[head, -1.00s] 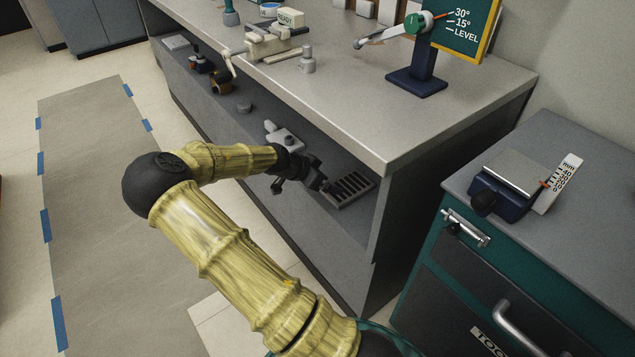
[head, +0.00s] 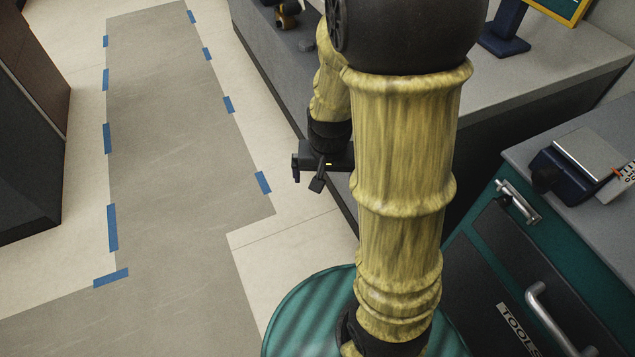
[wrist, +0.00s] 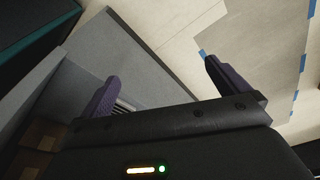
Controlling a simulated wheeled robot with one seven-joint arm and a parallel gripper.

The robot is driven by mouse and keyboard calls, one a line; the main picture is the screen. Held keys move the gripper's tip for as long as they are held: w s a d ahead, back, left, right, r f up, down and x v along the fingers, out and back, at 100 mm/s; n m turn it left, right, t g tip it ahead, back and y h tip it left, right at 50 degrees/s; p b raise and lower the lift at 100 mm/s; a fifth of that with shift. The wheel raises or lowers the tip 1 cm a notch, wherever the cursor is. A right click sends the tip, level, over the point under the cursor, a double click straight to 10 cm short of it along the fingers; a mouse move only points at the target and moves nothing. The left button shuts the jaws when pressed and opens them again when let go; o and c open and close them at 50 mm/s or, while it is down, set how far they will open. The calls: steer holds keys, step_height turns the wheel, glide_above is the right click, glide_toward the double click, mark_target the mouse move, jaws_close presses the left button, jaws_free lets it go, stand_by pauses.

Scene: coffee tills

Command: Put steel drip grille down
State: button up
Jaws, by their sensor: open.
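My gripper (head: 316,182) is open and empty, hanging in front of the counter's near side in the head view. In the wrist view its two dark fingers (wrist: 161,72) stand wide apart with nothing between them. A small striped patch that looks like the steel drip grille (wrist: 123,104) shows just behind the left finger, apart from it, on the grey shelf. Most of it is hidden by the finger and gripper body. In the head view my arm hides the place where the grille lies.
The grey counter (head: 545,75) runs along the right. A teal tool cabinet (head: 492,240) with a blue-based gauge (head: 560,170) on top stands at the right front. Open floor with a taped grey mat (head: 165,150) lies to the left. A dark cabinet (head: 30,140) stands far left.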

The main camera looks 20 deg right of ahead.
steer(key=s+a+r+n, duration=0.3)
steer(key=s+n, duration=0.1)
steer(key=shift+s+a+r+t, duration=0.15)
steer(key=shift+a+r+t, duration=0.1)
steer(key=shift+t, duration=0.15)
steer(key=w+p+v, duration=0.2)
steer(key=p+v, duration=0.9)
steer(key=w+r+p+v, duration=0.1)
steer(key=w+p+v, duration=0.2)
steer(key=p+v, duration=0.8)
steer(key=w+d+p+v, duration=0.1)
steer(key=w+p+v, duration=0.1)
steer(key=p+v, duration=1)
steer(key=shift+w+r+p, duration=0.3)
steer(key=shift+r+p, duration=0.15)
steer(key=shift+p, duration=0.05)
steer(key=shift+d, duration=0.15)
